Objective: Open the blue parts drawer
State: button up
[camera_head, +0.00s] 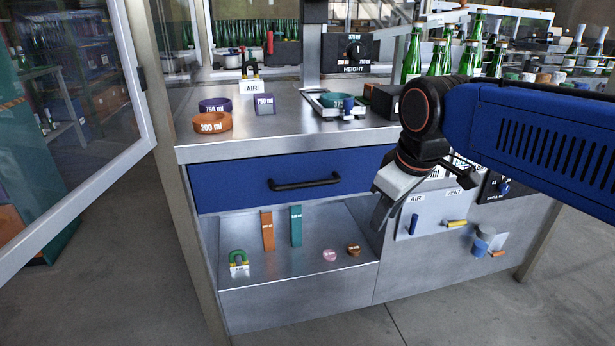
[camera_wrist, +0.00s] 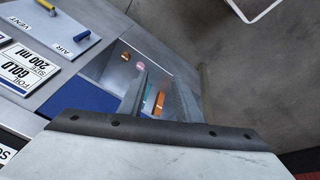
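The blue parts drawer (camera_head: 235,186) sits under the steel counter top, its front looking closed and flush. Its black bar handle (camera_head: 304,183) runs across the middle of the front. My gripper (camera_head: 381,212) hangs to the right of the handle, near the drawer's right end, fingers pointing down and clear of the handle. In the wrist view the two fingers of my gripper (camera_wrist: 160,85) stand apart with nothing held between them. Part of the blue drawer (camera_wrist: 82,98) shows left of the fingers there; the handle is not visible in that view.
An open steel shelf (camera_head: 240,288) below the drawer holds a green magnet (camera_head: 238,261), an orange block (camera_head: 267,230), a teal block (camera_head: 296,226) and small discs. A glass door (camera_head: 85,90) stands open at left. A panel with pegs (camera_head: 432,222) is at right. Rings sit on the counter (camera_head: 290,130).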

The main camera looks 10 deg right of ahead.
jog(key=w+a+r+n, duration=0.5)
jog(key=w+r+n, duration=0.1)
jog(key=w+r, duration=0.35)
jog(key=n+g, duration=0.2)
jog(key=n, duration=0.5)
send_near(307, 184)
jog(key=shift+m, duration=0.3)
jog(key=f, duration=0.2)
jog(key=w+f, duration=0.1)
jog(key=f, duration=0.4)
jog(key=shift+w+f, duration=0.25)
jog(key=shift+w, duration=0.1)
grip_shut()
